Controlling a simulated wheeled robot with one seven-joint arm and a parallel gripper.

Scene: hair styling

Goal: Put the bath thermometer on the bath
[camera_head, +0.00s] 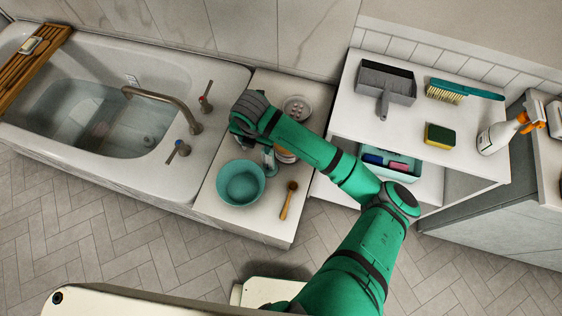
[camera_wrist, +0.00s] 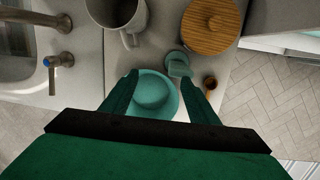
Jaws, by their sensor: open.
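The white bath (camera_head: 222,85) holds water and stands at the left in the head view; its rim edge shows at the left of the wrist view (camera_wrist: 72,82). A small pale teal object (camera_wrist: 178,66), probably the bath thermometer, stands on the white ledge beside the bath. In the head view it shows partly hidden by my arm (camera_head: 268,158). My gripper (camera_wrist: 160,80) is open and empty, pointing down above the ledge. In the wrist view its fingers frame the teal bowl (camera_wrist: 152,90), and the small teal object lies just beyond the right fingertip.
On the ledge (camera_head: 215,210) are a grey mug (camera_wrist: 125,20), a wooden-lidded jar (camera_wrist: 208,28), a wooden brush (camera_head: 289,198) and a round dish (camera_head: 297,108). The bath has a tap (camera_head: 165,100) and two handles. A wooden tray (camera_head: 30,60) spans its far left end.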

